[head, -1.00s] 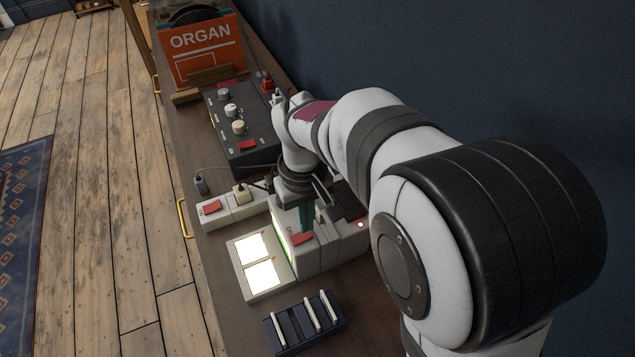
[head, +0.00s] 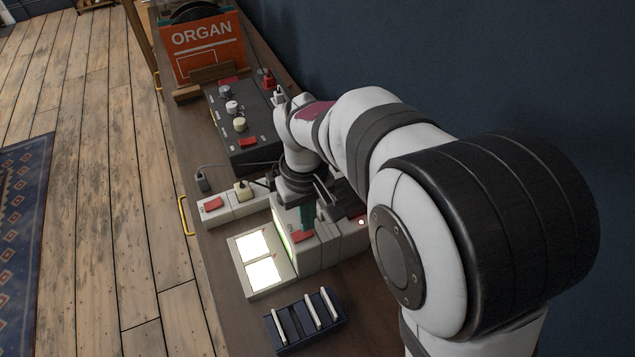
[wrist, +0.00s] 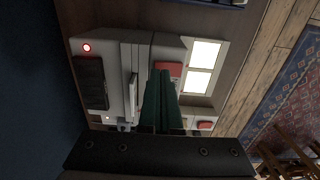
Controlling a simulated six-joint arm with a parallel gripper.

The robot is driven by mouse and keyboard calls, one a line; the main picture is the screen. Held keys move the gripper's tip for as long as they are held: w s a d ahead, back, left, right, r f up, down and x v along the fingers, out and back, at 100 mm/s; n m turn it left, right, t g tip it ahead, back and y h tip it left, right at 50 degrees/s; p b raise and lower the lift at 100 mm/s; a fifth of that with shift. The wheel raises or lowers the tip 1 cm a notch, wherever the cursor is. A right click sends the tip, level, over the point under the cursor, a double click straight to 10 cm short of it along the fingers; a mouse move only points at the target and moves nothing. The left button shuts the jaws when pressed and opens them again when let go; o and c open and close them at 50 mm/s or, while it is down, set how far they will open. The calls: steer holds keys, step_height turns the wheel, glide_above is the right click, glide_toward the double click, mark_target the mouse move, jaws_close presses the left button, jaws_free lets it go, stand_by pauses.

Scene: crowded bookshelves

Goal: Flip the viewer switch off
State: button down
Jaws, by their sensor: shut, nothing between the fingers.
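The viewer, a pale box with two bright lit panels, stands on the desk; its frame (head: 287,268) shows in the head view, and its panels (wrist: 204,54) glow in the wrist view. A red rocker switch (head: 302,237) sits on top of the grey unit (head: 318,258) beside the panels. It also shows in the wrist view (wrist: 173,68), partly hidden by the fingertips. My gripper (head: 307,228) points down over this switch. Its green fingers are shut together and hold nothing. I cannot tell whether the tips touch the switch. A red light (wrist: 87,48) glows on the unit.
A power strip with another red switch (head: 213,204) and a plug (head: 242,190) lies close by. A dark slide rack (head: 305,321) stands in front. A dark control box (head: 242,130) with knobs is behind, before an orange ORGAN sign (head: 205,55). A wall borders the right.

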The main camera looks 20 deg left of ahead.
steer(key=shift+f, duration=0.6)
steer(key=shift+r, duration=3.55)
steer(key=s+d+r+m, duration=0.1)
steer(key=s+d+m, duration=0.15)
steer(key=d, duration=0.35)
steer(key=s+d+r+m, duration=0.2)
steer(key=d+m, duration=0.1)
steer(key=d, duration=0.3)
steer(key=s+d+f+m+y, duration=0.1)
steer(key=s+d+f+m, duration=0.1)
steer(key=s+d+m, duration=0.6)
steer(key=s+m, duration=0.1)
steer(key=s, duration=0.3)
steer(key=shift+s+d+f+y, duration=0.15)
steer(key=shift+d+f+y, duration=0.25)
